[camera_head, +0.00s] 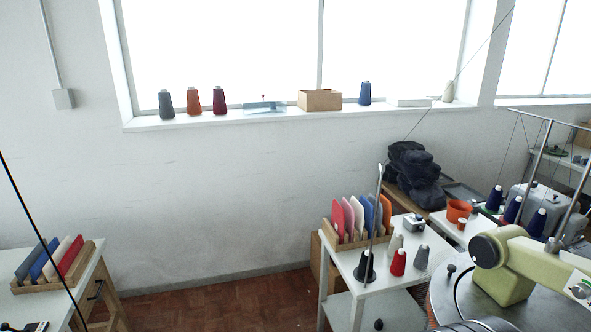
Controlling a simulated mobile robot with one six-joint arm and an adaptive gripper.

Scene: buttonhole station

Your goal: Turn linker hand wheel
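The linker (513,262) stands at the lower right, with a pale green arm over a round grey metal plate (525,308). A dark round disc (484,251) sits at the left end of the green arm. I cannot tell whether this disc is the hand wheel. A small black knob (451,268) stands at the plate's left edge. The right and lower parts of the linker are cut off by the picture's edge.
A white table (378,266) left of the linker holds thread cones, a wooden rack (340,243) of coloured cards and a small metal device (414,222). A thin metal rod (378,200) rises before it. Another table (88,272) stands at left. Red-brown floor (220,302) between is clear.

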